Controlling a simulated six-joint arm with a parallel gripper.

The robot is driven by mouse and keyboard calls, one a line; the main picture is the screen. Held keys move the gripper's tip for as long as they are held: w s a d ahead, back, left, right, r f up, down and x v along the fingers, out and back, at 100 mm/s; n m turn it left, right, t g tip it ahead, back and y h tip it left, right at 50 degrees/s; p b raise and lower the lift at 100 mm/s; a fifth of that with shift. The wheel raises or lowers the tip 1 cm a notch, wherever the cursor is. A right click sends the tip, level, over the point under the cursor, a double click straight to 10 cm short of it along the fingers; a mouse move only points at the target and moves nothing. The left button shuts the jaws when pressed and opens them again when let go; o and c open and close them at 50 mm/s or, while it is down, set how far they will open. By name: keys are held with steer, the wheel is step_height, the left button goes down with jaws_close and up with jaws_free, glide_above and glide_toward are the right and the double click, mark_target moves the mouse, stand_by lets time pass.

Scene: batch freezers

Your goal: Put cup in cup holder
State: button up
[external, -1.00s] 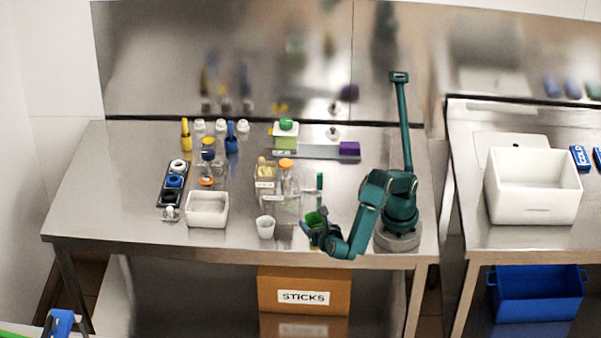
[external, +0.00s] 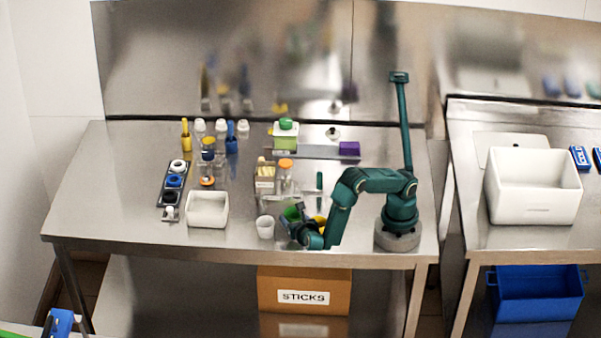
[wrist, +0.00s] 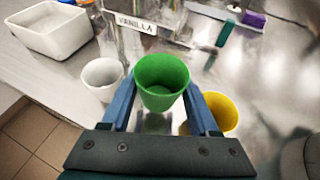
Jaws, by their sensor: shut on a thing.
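A green cup (wrist: 162,80) is held upright between the two blue fingers of my gripper (wrist: 161,100) in the wrist view. In the external view the green cup (external: 291,214) is partly covered by my gripper (external: 297,226), near the table's front edge. A white cup (external: 265,227) stands just left of it and also shows in the wrist view (wrist: 102,79). A yellow cup (wrist: 222,112) is right of my gripper in the wrist view; in the external view it is mostly hidden behind my arm. I cannot tell which item is the cup holder.
A white bin (external: 207,209) stands left of the white cup. A box of sticks (external: 265,180) and an orange-lidded jar (external: 286,176) are behind the cups. A dark rack (external: 173,185) with round items is at the far left. The front left tabletop is clear.

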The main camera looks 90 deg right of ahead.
steer(key=shift+f, duration=1.75)
steer(key=shift+f, duration=0.2)
steer(key=o, duration=1.3)
steer(key=shift+a, duration=0.1)
